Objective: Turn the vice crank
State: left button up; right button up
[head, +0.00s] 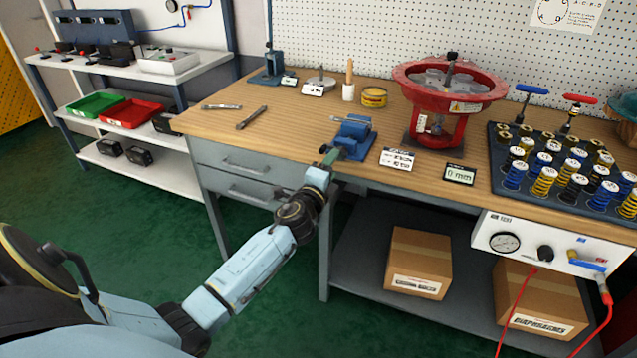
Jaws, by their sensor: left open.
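The small blue vice (354,132) stands at the front edge of the wooden workbench (290,130). My left arm reaches in from the lower left, and its gripper (329,158) is at the bench's front edge, at the near left side of the vice. The left gripper is open. Its fingers are small here and overlap the near end of the vice. The vice crank is not clearly visible behind them, and I cannot tell whether the fingers touch it. My right gripper is not in view.
A red actuator housing (441,98) and label cards (397,159) stand right of the vice. A spring tray (557,195) is farther right. Wrenches (252,117) lie left on otherwise clear wood. Cardboard boxes (419,262) sit on the lower shelf.

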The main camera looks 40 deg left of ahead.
pick_arm(q)
jog(key=v, duration=0.8)
jog(key=shift+s+p, duration=0.3)
jog(key=shift+p, duration=0.05)
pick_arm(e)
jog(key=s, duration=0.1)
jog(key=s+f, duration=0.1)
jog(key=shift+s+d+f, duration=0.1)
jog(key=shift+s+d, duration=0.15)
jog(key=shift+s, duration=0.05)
